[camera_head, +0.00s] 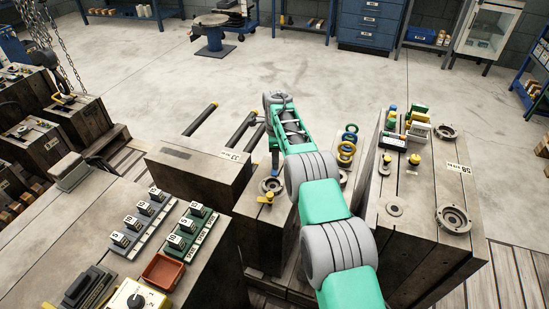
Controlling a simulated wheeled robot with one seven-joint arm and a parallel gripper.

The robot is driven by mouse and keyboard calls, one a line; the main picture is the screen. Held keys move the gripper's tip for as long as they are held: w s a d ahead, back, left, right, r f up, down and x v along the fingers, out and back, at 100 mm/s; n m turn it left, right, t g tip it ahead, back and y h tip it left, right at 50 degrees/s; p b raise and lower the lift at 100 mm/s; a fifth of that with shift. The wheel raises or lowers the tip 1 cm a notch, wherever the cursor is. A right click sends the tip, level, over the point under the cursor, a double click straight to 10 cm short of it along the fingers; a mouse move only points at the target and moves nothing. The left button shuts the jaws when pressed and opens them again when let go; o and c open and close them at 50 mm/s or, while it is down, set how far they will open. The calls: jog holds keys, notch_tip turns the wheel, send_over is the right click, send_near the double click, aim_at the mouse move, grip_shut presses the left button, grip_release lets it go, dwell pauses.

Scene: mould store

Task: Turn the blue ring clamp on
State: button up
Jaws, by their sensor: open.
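My gripper (275,167) is partly hidden by my arm. It hangs over the left block, above a round metal fitting (271,185), well left of the blue ring. It is open and nothing shows in it.
A right mould block (408,185) carries coloured parts and round fittings. A yellow-handled fitting (267,198) is near my gripper. A front-left bench holds numbered blocks and a red tray (163,271).

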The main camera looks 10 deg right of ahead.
notch_tip(320, 180, up, 8)
jog(key=shift+f+p, duration=0.1)
jog(key=shift+p, duration=0.3)
jog(key=s+r+n+t+p, duration=0.1)
jog(key=s+r+n+p, duration=0.2)
jog(key=s+r+n, duration=0.55)
jog(key=s+r+n+t+p, duration=0.1)
jog(key=s+r+p, duration=0.35)
jog(key=r, duration=0.95)
jog(key=s+n+t+p, duration=0.1)
jog(key=s+n+p, duration=0.3)
jog(key=s, duration=2.2)
jog(key=n, duration=0.6)
jog(key=shift+d+r+p, duration=0.25)
jog(key=shift+d+p, duration=0.05)
jog(key=shift+d, duration=0.1)
